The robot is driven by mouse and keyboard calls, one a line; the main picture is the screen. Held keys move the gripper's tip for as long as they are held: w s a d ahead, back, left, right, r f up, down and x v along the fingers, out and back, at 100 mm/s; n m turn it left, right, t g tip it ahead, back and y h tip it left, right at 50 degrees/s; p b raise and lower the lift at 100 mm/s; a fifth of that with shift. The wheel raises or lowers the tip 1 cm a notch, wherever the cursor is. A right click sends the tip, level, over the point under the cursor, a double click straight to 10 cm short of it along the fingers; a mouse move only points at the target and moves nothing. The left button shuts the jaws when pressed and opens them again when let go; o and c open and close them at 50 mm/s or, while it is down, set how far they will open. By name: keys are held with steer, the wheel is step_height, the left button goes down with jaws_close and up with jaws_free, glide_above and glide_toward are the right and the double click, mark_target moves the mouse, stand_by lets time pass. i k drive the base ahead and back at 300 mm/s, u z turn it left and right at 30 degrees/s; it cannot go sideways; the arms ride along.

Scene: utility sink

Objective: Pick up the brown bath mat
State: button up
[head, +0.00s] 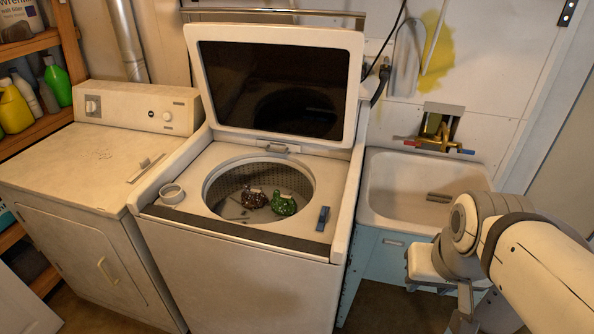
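A dark brown, speckled, crumpled bundle (242,199) lies inside the washer drum in the middle of the head view. It is the only brown cloth-like thing I see, but I cannot tell for sure that it is the bath mat. A green crumpled bundle (284,205) lies just to its right. My gripper (463,318) hangs at the lower right, in front of the sink cabinet and well apart from the drum. Its fingers are partly hidden by my arm and the frame edge, so I cannot tell its opening.
The top-loading washer (245,272) has its lid (280,80) raised. A blue object (323,218) and a round whitish lidded item (172,193) sit on its top. A dryer (85,200) stands left, a sink (400,212) right. Shelves with bottles (57,82) are far left.

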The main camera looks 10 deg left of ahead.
mark_target(251, 199)
steer(key=z, duration=2.6)
steer(key=k, duration=2.1)
steer(key=u, duration=2.4)
steer(key=i, duration=1)
